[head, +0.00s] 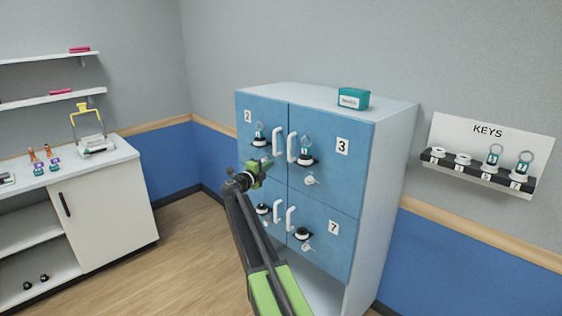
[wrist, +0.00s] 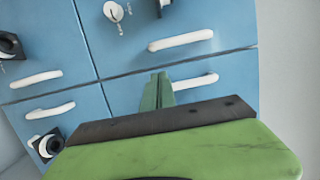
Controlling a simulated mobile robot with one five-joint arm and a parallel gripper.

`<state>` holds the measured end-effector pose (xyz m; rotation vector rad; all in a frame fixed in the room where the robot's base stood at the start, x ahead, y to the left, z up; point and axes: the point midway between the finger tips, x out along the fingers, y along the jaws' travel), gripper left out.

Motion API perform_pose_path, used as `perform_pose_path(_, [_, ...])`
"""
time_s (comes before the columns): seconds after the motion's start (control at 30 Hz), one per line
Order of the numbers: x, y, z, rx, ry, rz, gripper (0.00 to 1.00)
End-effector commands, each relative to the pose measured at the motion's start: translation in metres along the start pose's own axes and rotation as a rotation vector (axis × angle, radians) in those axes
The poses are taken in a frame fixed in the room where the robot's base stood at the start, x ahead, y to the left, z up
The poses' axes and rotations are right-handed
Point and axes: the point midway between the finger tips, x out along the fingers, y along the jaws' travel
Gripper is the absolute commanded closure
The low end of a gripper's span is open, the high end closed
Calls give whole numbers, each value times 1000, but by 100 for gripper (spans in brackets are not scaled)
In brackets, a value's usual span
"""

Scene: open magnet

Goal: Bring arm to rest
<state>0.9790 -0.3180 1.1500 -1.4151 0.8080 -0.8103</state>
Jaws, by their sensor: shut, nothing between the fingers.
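My arm reaches up from the bottom of the head view toward the blue-doored cabinet (head: 330,205). My gripper (head: 264,166) is shut and empty, in front of the upper doors near the door with the number 2. In the wrist view, my gripper's green fingers (wrist: 157,91) are together, with blue cabinet doors (wrist: 125,55) and white handles behind them. I cannot tell whether the fingers touch the cabinet. My arm hides part of the lower left door.
A teal box (head: 353,98) sits on the cabinet top. A key rack (head: 480,172) hangs on the right wall. A white counter (head: 105,165) with small items stands at left. Door handles (head: 278,141) and knobs stick out. Wooden floor (head: 190,255) is open between counter and cabinet.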

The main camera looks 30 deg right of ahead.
Motion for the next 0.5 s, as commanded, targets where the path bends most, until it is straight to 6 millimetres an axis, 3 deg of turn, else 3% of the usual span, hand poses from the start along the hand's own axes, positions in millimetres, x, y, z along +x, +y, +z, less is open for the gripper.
perform_pose_path(0.1, [-23,0,5,0,-1,0,100])
perform_pose_path(0.2, [-32,0,7,1,-1,1,100])
perform_pose_path(0.5, [-35,0,8,1,0,1,100])
